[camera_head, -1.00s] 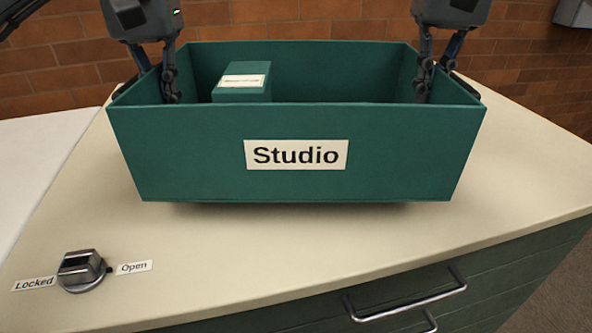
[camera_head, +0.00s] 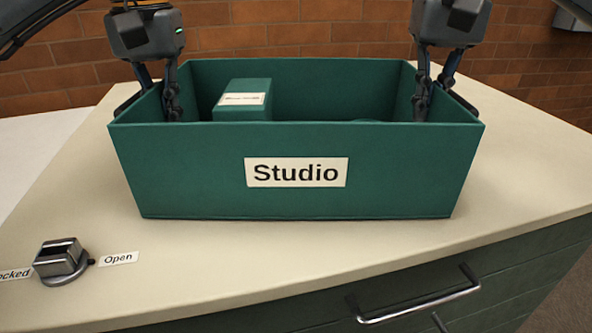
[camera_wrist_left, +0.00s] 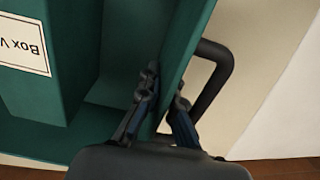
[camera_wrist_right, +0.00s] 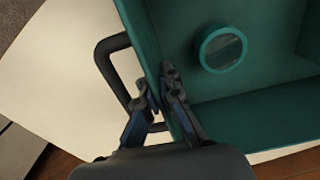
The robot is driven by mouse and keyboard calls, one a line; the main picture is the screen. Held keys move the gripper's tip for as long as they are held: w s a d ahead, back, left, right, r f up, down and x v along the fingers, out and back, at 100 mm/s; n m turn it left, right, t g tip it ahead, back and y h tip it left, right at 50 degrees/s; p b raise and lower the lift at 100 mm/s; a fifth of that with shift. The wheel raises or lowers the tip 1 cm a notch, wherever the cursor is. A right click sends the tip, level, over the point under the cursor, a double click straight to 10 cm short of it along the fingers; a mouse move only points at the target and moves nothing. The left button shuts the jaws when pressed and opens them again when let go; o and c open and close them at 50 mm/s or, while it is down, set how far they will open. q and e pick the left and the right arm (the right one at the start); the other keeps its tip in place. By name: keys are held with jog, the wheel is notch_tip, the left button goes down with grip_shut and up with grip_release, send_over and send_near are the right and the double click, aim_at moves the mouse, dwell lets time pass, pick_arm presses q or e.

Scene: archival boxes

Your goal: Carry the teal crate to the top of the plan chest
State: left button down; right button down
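The teal crate (camera_head: 200,175), labelled "Studio", sits over the cream top of the plan chest (camera_head: 240,255); its underside now appears down at the surface, though exact contact is hard to tell. My left gripper (camera_head: 160,105) is shut on the crate's left end wall, one finger inside and one outside, also seen in the left wrist view (camera_wrist_left: 167,105). My right gripper (camera_head: 430,105) is shut on the right end wall the same way, as the right wrist view (camera_wrist_right: 158,95) shows. Dark handles stand outside both end walls.
Inside the crate are a teal box (camera_head: 243,100) with a label and a round teal item (camera_wrist_right: 222,49). A metal knob (camera_head: 60,262) between "Locked" and "Open" labels is on the chest top at front left. A drawer handle (camera_head: 420,303) juts from the chest front.

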pick_arm(q)
jog(key=c, duration=2)
grip_release()
jog(key=shift+f, duration=0.25)
pick_arm(e)
jog(key=c, duration=2)
grip_release()
jog(key=shift+f, duration=0.25)
pick_arm(q)
jog(key=o, duration=0.5)
jog(key=shift+r, duration=0.1)
pick_arm(e)
jog(key=o, duration=0.5)
jog(key=shift+r, duration=0.1)
